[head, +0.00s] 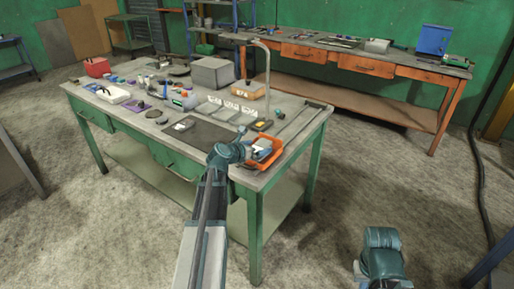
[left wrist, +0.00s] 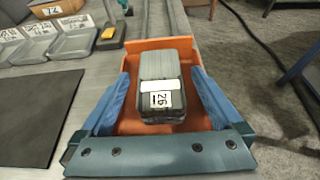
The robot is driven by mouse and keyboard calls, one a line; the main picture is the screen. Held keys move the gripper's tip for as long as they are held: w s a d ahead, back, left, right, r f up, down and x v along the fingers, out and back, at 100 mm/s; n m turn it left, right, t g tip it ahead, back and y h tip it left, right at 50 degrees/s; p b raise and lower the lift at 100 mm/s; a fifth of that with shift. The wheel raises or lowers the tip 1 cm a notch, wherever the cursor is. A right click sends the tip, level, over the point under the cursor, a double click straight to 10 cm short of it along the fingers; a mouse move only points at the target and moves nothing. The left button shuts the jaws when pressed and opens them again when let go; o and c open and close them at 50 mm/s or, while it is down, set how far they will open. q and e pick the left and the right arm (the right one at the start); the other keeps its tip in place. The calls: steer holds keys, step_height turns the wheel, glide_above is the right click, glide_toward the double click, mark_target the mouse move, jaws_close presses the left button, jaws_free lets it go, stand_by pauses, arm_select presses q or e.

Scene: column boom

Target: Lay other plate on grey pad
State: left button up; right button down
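A dark grey pad (head: 208,133) lies flat on the green-legged bench. It also shows at the left of the left wrist view (left wrist: 35,115). A small light piece (head: 184,124) lies at its left end. An orange bin (head: 266,159) stands at the bench's front right corner. In it is a grey block-like piece (left wrist: 163,75) with a white label reading 26; I cannot tell whether this is the plate. My left gripper (left wrist: 163,95) is open above the bin, its blue fingers on either side of the piece with gaps. My right gripper does not show; only my right arm does.
Several small labelled grey trays (left wrist: 75,45) stand behind the pad. A bent grey post (head: 267,75) rises near the bench's back. A grey box (head: 212,73) and a red box (head: 97,67) stand farther back. An orange bench (head: 370,65) is behind.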

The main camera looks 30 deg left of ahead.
arm_select(q)
steer(key=shift+r, duration=0.2)
steer(key=p+v, duration=0.5)
steer(key=v, duration=0.7)
steer(key=shift+f, duration=0.15)
steer(key=s+d+f+m+g+h, duration=0.1)
steer(key=d+f+m+g, duration=0.2)
steer(key=d+m, duration=0.5)
steer(key=s+d+f+m+g+h, duration=0.1)
steer(key=d+f+m+g, duration=0.3)
steer(key=d, duration=0.6)
steer(key=s+d+f+m+g+h, duration=0.1)
steer(key=d+f+m+h, duration=0.15)
steer(key=d+m, duration=0.6)
steer(key=s+d+f+m+g+y, duration=0.4)
steer(key=s+d+m+y, duration=0.3)
steer(key=m, duration=1.1)
steer(key=s+d+g, duration=0.1)
steer(key=s+d, duration=0.3)
steer(key=s, duration=0.2)
steer(key=shift+s+d+g, duration=0.2)
steer(key=shift+g, duration=0.2)
